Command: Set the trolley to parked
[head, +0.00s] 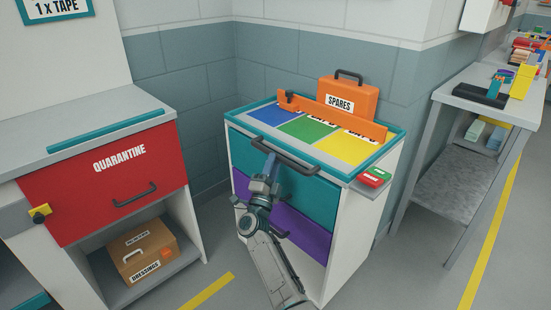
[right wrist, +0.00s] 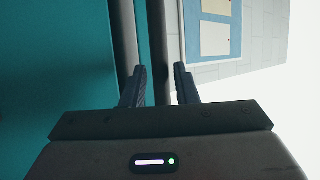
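The white-sided cabinet that may be the trolley (head: 337,235) stands mid-picture in the head view; I see no wheels. It has a teal upper drawer (head: 310,187) with a dark bar handle (head: 300,167) and a purple lower drawer (head: 300,228). Its teal-rimmed top carries blue, green and yellow panels, with an orange bar (head: 335,119) across them hiding most of their lettering. My right gripper (head: 268,163) is at the teal drawer's handle, near its left end. My left gripper is out of view.
An orange SPARES case (head: 348,98) stands behind the bar. A metal bench (head: 465,82) stands right.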

